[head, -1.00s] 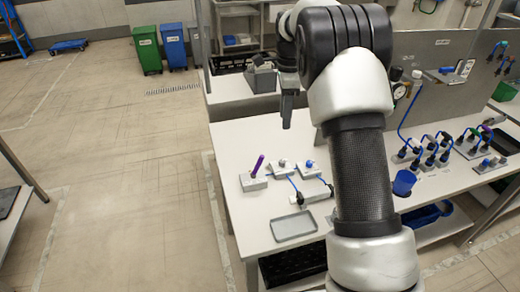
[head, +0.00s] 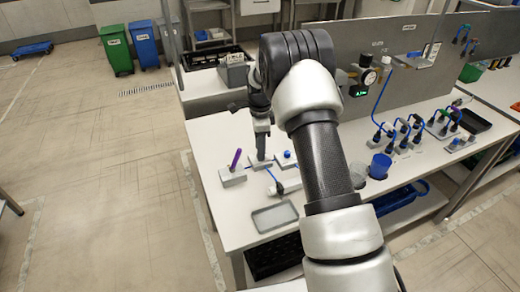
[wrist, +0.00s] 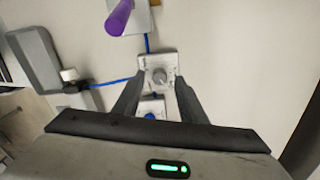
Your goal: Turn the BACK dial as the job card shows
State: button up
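A grey dial (wrist: 160,77) on a small pale block lies between my fingertips in the wrist view. In the head view its block (head: 262,162) is mostly hidden behind my gripper (head: 262,130). My gripper is open and points down over it; its fingers (wrist: 158,85) stand on either side of the dial, and I cannot tell whether they touch it. A blue knob (head: 287,154) on another block sits to the right; it shows partly in the wrist view (wrist: 151,114). I cannot tell which one is labelled BACK. No job card is readable.
A purple lever (head: 236,158) stands on a block to the left. A grey tray (head: 274,217) lies at the table's front. Blue cables run between the blocks. A panel (head: 400,60) with a gauge and green display stands behind. A blue cup (head: 380,165) is at the right.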

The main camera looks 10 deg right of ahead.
jog(key=shift+f, duration=0.4)
jog(key=shift+c, duration=0.4)
grip_shut()
jog(key=shift+n, duration=0.4)
jog(key=n+b, duration=0.1)
jog(key=n, duration=0.4)
jog(key=n+b, duration=0.1)
jog(key=n, duration=0.5)
